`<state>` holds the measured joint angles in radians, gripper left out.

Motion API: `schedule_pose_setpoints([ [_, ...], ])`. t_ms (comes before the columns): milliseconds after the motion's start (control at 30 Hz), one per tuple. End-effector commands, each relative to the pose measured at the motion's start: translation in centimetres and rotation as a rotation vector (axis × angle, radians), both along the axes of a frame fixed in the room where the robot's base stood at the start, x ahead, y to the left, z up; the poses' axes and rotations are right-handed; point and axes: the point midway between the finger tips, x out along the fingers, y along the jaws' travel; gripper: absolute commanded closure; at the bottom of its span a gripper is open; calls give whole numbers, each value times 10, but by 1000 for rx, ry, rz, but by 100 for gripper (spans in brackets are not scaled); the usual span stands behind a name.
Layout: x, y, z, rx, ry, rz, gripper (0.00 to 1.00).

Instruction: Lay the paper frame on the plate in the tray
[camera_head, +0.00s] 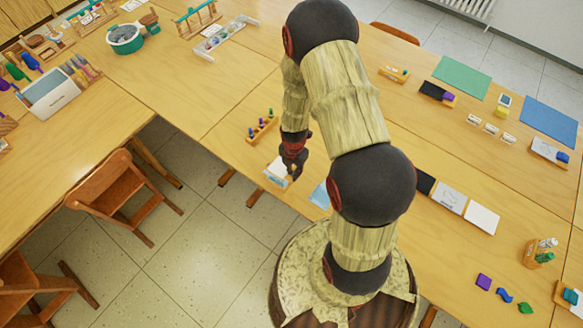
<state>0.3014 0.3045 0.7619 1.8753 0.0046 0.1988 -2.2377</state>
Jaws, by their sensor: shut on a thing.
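My gripper (293,172) points down over the near edge of the long table, left of my arm's base. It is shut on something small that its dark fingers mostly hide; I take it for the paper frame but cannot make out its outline. A small white tray-like piece (272,176) with a pale blue part shows beside and below the fingers. I cannot tell whether the gripped thing touches it. The plate is not clearly distinguishable. A light blue flat sheet (320,195) lies to the right, partly hidden by my arm.
A wooden block with coloured pegs (262,127) stands just behind my gripper. Flat white cards (482,218) and a jar holder (539,253) lie to the right. A wooden chair (122,192) stands at left. The tabletop left of the peg block is clear.

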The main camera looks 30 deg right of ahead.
Motion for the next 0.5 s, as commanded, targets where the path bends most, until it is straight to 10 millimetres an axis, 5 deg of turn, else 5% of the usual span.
schedule_pose_setpoints([
  [500,0,0,-38,0,0,-3,100],
])
